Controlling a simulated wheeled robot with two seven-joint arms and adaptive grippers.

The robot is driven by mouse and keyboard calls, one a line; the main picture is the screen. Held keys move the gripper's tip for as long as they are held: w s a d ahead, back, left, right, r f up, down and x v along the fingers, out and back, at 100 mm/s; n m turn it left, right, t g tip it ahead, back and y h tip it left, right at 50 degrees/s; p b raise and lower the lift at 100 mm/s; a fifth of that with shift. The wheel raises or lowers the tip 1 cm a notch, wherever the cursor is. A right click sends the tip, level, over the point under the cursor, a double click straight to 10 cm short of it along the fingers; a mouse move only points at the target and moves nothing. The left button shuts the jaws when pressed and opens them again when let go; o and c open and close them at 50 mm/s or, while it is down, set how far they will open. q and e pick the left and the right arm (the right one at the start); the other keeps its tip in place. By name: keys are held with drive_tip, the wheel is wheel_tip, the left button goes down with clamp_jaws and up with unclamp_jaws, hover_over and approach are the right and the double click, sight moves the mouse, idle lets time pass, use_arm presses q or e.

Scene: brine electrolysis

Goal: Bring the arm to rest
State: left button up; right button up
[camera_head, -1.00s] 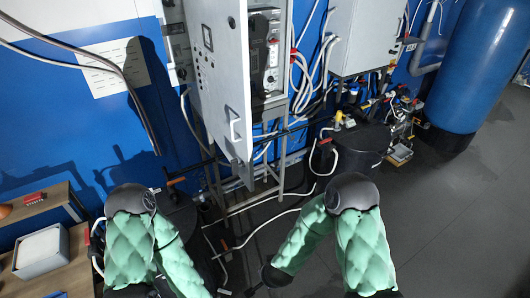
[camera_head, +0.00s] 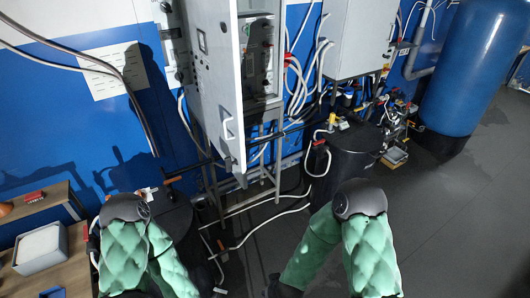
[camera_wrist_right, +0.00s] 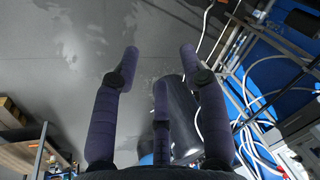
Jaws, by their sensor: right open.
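My right arm (camera_head: 372,250), in a green padded sleeve, is bent at the lower right of the head view. Its forearm slants down to the left, and only a dark wrist part shows at the bottom edge. In the right wrist view my right gripper (camera_wrist_right: 160,75) has its dark fingers spread, with nothing between them. Grey floor and a dark drum lie behind it. My left arm (camera_head: 125,250), in the same green sleeve, is bent at the lower left of the head view. My left gripper is out of the picture.
An open grey electrical cabinet (camera_head: 205,75) stands ahead on a metal frame. A black drum (camera_head: 345,165) stands right of it. A wooden bench (camera_head: 75,265) with a white bin (camera_head: 40,248) is at far left. A blue tank (camera_head: 465,70) stands far right. The right floor is clear.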

use_arm(q)
drive_tip(key=w+a+f+t+b, duration=0.1)
drive_tip(key=w+f+b, duration=0.3)
drive_tip(key=f+b, duration=1)
drive_tip(key=w+a+f+b, duration=0.1)
drive_tip(key=w+f+b, duration=0.3)
drive_tip(key=f+b, duration=1)
wheel_tip(320, 180, down, 3)
drive_tip(key=shift+n+t+b, duration=0.3)
drive_tip(key=shift+n+t, duration=0.1)
use_arm(e)
drive_tip(key=s+d+f, duration=0.2)
drive_tip(key=s+f, duration=0.1)
drive_tip(key=f, duration=0.7)
drive_tip(key=s+d+f+g+y, duration=0.1)
drive_tip(key=s+d+f, duration=0.1)
drive_tip(key=f, duration=0.9)
drive_tip(key=s+d+f+g+y, duration=0.1)
drive_tip(key=s+d+f, duration=0.2)
drive_tip(key=f, duration=0.8)
drive_tip(key=shift+s+f+n, duration=0.25)
drive_tip(key=shift+s+n, duration=0.05)
drive_tip(key=shift+s, duration=0.15)
use_arm(q)
drive_tip(key=shift+a, duration=0.1)
drive_tip(key=shift+w+f, duration=0.1)
use_arm(e)
drive_tip(key=shift+w+d, duration=0.1)
